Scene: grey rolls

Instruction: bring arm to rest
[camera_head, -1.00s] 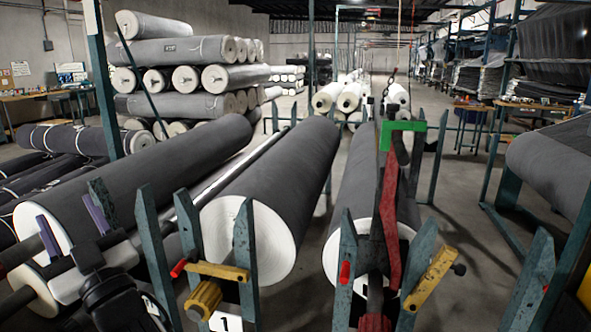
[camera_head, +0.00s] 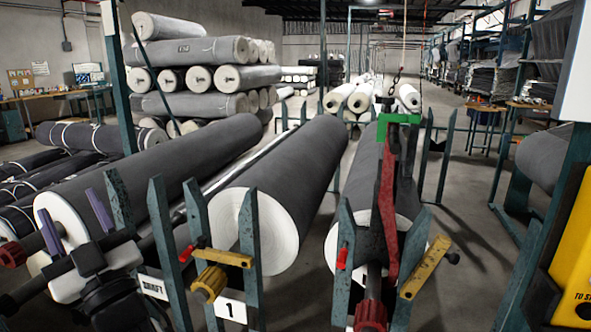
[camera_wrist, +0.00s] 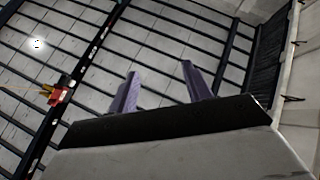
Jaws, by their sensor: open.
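My gripper (camera_head: 66,203) is at the lower left of the head view, with two purple fingers pointing up and apart. Nothing is between them. The fingers appear in front of the end of a long grey roll (camera_head: 160,170); I cannot tell the gap to it. In the wrist view my gripper (camera_wrist: 160,69) is open and empty, facing the ceiling beams. A red hoist part (camera_wrist: 62,88) hangs there at the left.
A grey roll (camera_head: 285,180) lies behind teal posts with a "1" label (camera_head: 230,310). Another roll (camera_head: 368,165) sits behind a green-and-red hook device (camera_head: 388,190). A yellow sign (camera_head: 575,265) stands close at the right. Floor (camera_head: 460,220) is clear at centre right.

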